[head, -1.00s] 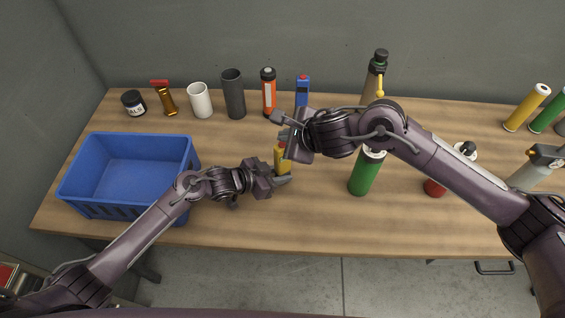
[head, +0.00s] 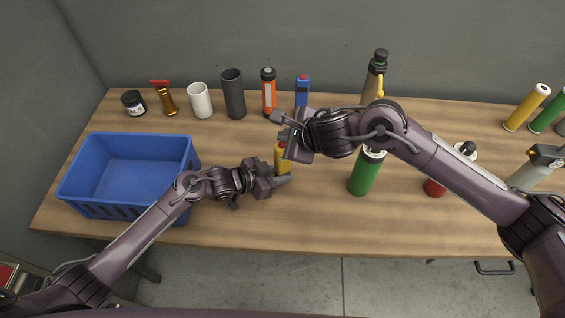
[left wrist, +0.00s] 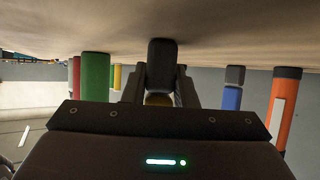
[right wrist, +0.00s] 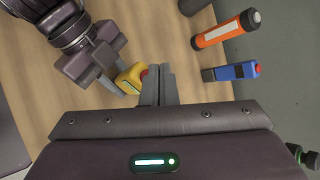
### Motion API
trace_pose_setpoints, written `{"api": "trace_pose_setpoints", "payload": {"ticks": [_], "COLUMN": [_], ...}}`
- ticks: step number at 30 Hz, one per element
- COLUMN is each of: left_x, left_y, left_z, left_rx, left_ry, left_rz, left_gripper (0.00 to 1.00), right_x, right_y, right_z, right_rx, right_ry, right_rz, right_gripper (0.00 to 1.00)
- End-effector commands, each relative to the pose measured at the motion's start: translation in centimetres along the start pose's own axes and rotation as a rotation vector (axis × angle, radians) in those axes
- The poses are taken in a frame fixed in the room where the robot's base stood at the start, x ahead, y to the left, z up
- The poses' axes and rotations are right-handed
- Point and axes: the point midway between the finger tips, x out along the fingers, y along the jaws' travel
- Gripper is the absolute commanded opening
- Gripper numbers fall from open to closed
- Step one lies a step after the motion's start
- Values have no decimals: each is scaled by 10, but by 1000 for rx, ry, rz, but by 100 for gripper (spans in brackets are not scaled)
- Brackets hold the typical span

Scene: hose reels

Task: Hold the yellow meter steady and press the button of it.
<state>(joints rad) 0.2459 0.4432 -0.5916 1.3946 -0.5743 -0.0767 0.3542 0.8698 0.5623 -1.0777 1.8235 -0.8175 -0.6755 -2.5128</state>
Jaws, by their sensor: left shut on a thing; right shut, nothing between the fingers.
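The yellow meter (head: 281,158) stands above the middle of the table, partly hidden by both grippers. My left gripper (head: 282,178) is shut on it from the front left. In the right wrist view the meter (right wrist: 131,78) shows its yellow body and a red button (right wrist: 144,73). My right gripper (right wrist: 158,80) is shut and empty, with its fingertips right beside the button; I cannot tell whether they touch it. The left wrist view shows a dark part and a bit of yellow (left wrist: 158,99) between the left fingers.
A blue crate (head: 75,195) stands at the left. A green cylinder (head: 363,177) stands right of the meter, below my right arm. Behind are an orange flashlight (head: 268,95), a blue meter (head: 302,88), a dark cup (head: 233,95) and a white cup (head: 200,101). The front middle table is clear.

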Motion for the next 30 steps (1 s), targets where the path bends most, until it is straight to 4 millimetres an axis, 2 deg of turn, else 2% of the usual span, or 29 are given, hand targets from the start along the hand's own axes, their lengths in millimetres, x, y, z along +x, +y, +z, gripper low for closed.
{"api": "trace_pose_setpoints", "payload": {"ticks": [30], "left_x": [0], "left_y": [0], "left_z": [0], "left_rx": [0], "left_ry": [1], "left_rz": [0], "left_gripper": [13], "right_x": [6], "right_y": [5], "right_z": [-5], "right_rx": [0], "right_ry": [0], "right_rz": [0], "right_gripper": [0]}}
